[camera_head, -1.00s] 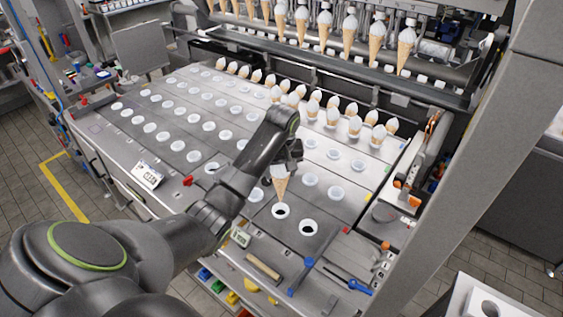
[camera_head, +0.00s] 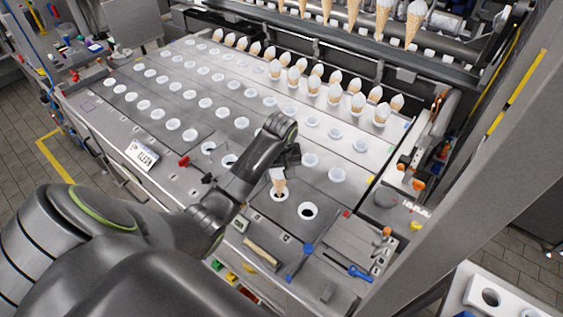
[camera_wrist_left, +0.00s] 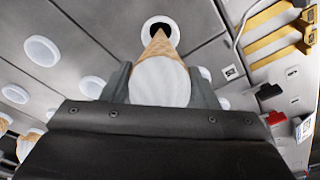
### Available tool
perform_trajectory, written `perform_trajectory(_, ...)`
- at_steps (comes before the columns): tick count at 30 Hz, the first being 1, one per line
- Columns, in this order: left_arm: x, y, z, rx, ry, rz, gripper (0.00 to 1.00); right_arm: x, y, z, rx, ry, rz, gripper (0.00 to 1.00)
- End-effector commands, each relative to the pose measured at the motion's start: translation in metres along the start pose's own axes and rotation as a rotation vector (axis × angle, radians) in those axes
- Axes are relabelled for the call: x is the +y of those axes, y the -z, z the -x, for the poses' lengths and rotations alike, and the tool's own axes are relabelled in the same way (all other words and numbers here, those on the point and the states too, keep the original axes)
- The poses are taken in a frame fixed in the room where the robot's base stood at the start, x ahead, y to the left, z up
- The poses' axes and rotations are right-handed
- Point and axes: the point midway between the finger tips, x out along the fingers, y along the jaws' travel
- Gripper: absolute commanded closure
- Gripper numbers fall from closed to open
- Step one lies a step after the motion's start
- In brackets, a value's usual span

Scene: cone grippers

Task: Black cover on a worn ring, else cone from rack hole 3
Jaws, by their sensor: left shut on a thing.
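My left gripper (camera_head: 284,163) is shut on an ice cream cone (camera_head: 280,186) with a white top and a tan wafer. The cone hangs tip down at a ring with a dark hole (camera_head: 272,195) in the front row. In the left wrist view the cone (camera_wrist_left: 160,80) sits between the fingers, its tip over the dark hole of the white ring (camera_wrist_left: 160,26). I cannot tell how far the tip is inside. A second ring with a dark hole (camera_head: 308,211) is to the right. The rack (camera_head: 490,296) with a hole stands at the lower right. My right gripper is not in view.
Several rows of white rings (camera_head: 205,103) cover the metal deck. Several filled cones (camera_head: 334,93) stand at the back, and more hang above. A blue-handled tool (camera_head: 358,271) and a wooden-looking bar (camera_head: 262,254) lie at the front.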

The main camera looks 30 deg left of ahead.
Motion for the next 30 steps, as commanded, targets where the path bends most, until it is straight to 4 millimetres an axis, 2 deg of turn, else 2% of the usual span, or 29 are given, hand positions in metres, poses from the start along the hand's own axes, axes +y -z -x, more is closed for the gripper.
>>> perform_trajectory(4,-0.006,-0.009,-0.011,-0.002,0.002,0.004,0.57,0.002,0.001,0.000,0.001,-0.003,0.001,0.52)
perform_trajectory(18,-0.010,-0.010,-0.048,-0.001,0.001,-0.001,0.57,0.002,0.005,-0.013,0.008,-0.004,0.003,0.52)
perform_trajectory(30,-0.011,-0.010,-0.056,0.000,0.000,-0.002,0.57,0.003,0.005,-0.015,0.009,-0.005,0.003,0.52)
